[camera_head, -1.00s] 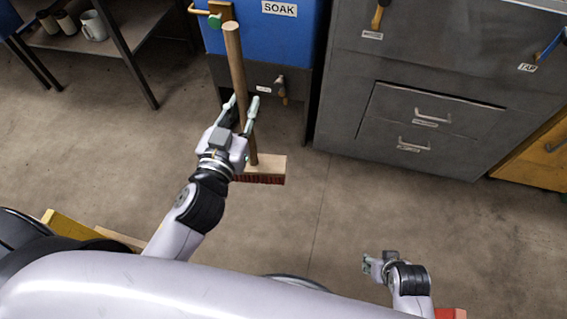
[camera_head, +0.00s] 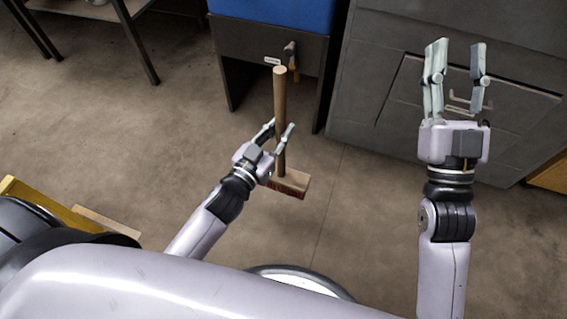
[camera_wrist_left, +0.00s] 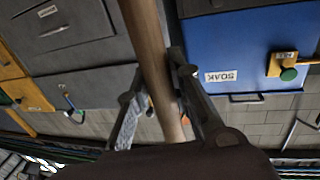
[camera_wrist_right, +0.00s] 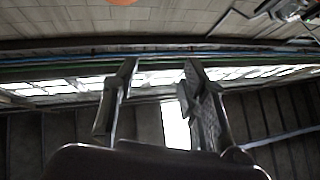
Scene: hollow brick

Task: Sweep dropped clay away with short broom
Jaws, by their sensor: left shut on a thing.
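The short broom (camera_head: 280,110) has a round wooden handle and a block head (camera_head: 289,184) with reddish-brown bristles. It stands nearly upright over the floor; I cannot tell whether the bristles touch it. My left gripper (camera_head: 280,130) is shut on the lower part of the handle. The handle (camera_wrist_left: 150,50) also runs between the fingers in the left wrist view. My right gripper (camera_head: 458,62) is raised at the right, fingers apart and empty; its fingers (camera_wrist_right: 158,75) also show apart in the right wrist view. I see no dropped clay in these views.
A blue SOAK tank (camera_head: 270,12) on a dark stand and grey drawer cabinets (camera_head: 390,60) stand at the back. A shelf (camera_head: 95,12) is at the upper left. Yellow boards (camera_head: 28,195) lie at the lower left. The floor (camera_head: 130,140) between is open.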

